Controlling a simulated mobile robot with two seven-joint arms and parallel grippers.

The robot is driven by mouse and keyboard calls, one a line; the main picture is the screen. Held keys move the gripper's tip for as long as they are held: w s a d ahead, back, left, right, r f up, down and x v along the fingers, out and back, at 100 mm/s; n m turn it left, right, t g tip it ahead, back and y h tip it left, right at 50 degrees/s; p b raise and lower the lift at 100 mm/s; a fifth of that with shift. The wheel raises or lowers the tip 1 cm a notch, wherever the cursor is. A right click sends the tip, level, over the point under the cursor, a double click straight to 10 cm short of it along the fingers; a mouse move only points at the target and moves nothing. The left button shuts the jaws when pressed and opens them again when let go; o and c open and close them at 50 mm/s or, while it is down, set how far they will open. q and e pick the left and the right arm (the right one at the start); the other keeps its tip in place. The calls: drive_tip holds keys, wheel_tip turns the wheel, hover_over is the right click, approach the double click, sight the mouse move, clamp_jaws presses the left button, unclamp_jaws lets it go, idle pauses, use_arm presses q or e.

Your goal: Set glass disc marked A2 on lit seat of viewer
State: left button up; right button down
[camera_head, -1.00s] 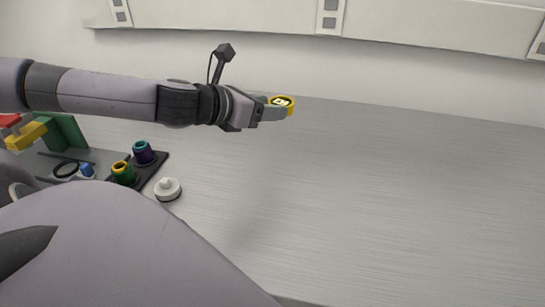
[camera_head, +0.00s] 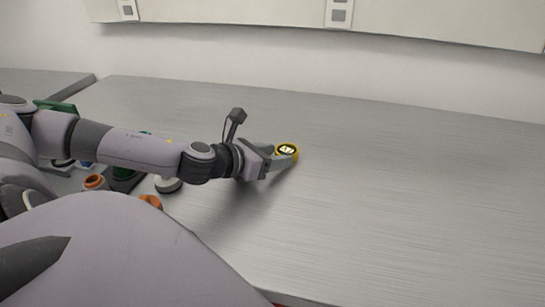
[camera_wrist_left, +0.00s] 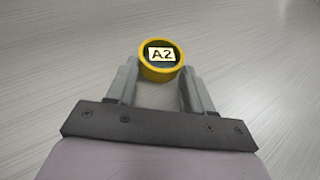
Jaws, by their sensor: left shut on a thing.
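The glass disc marked A2 (camera_head: 287,150) has a yellow rim and a dark face with a pale label. My left gripper (camera_head: 280,157) is shut on it and holds it over the grey bench. In the left wrist view the disc (camera_wrist_left: 161,62) sits between the fingertips of my left gripper (camera_wrist_left: 160,75), its A2 label facing the camera. The lit seat and the viewer cannot be made out in these frames. My right gripper is not in view.
A white round piece (camera_head: 167,184), an orange ring-topped piece (camera_head: 95,182) and another orange piece (camera_head: 151,201) stand at the left, partly behind my arm. A green block (camera_head: 55,105) is further left. The bench (camera_head: 420,200) is clear to the right.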

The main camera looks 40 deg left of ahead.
use_arm(q)
drive_tip(key=o, duration=1.1)
